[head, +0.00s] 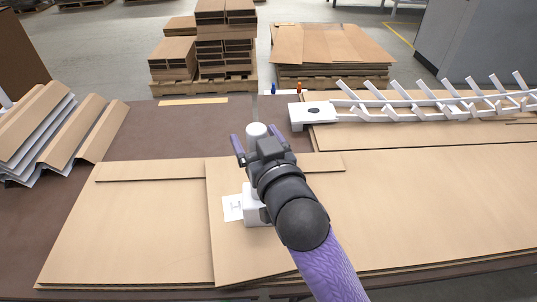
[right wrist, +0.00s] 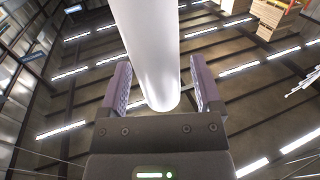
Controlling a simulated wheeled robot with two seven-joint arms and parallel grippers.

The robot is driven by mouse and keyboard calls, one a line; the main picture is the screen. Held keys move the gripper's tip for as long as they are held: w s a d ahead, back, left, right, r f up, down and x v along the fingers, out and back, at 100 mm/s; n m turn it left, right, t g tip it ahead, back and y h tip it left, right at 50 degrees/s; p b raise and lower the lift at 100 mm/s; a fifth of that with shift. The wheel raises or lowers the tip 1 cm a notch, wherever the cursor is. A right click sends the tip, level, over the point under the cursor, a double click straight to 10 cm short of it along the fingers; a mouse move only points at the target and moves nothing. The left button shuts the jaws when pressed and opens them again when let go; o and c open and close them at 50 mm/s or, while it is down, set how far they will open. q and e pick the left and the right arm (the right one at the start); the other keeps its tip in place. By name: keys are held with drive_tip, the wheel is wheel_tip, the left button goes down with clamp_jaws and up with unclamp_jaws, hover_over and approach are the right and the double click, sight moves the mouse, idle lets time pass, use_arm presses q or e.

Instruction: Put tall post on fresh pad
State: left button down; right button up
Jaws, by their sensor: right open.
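A white post (head: 256,131) with a rounded top stands upright over the cardboard in the head view. Below my right gripper, a white block (head: 254,212) shows, which looks like the post's base; the part between is hidden by my gripper. In the right wrist view the post (right wrist: 150,45) is a smooth white cylinder running between the fingers. My right gripper (head: 262,140) is open with its purple fingers on either side of the post. A white square with a dark mark (head: 232,207), perhaps the pad, lies partly under or beside the block. My left gripper is not in view.
Flat cardboard sheets (head: 130,225) cover much of the brown table (head: 150,135). Folded cardboard (head: 85,125) stands at the left. Cardboard-laden pallets stand beyond.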

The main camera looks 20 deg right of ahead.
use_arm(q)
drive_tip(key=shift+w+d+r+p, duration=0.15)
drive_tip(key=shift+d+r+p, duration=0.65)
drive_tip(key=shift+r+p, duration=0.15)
use_arm(e)
drive_tip(key=s, duration=1)
drive_tip(key=shift+d, duration=0.2)
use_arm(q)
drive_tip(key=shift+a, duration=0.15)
use_arm(e)
drive_tip(key=shift+r, duration=0.1)
drive_tip(key=s+d+f+n+g, duration=0.2)
drive_tip(key=s+d+f+g, duration=0.1)
drive_tip(key=s+f+g, duration=1.35)
drive_tip(key=s+d+f, duration=0.1)
drive_tip(key=s+f, duration=0.2)
drive_tip(key=f, duration=1)
drive_tip(key=s+d+f, duration=0.1)
drive_tip(key=s+f, duration=0.3)
drive_tip(key=f, duration=0.9)
drive_tip(key=s+d+f+g+h, duration=0.1)
drive_tip(key=s+f, duration=0.2)
drive_tip(key=s, duration=0.4)
drive_tip(key=shift+d+f, duration=0.25)
drive_tip(key=shift+d, duration=0.1)
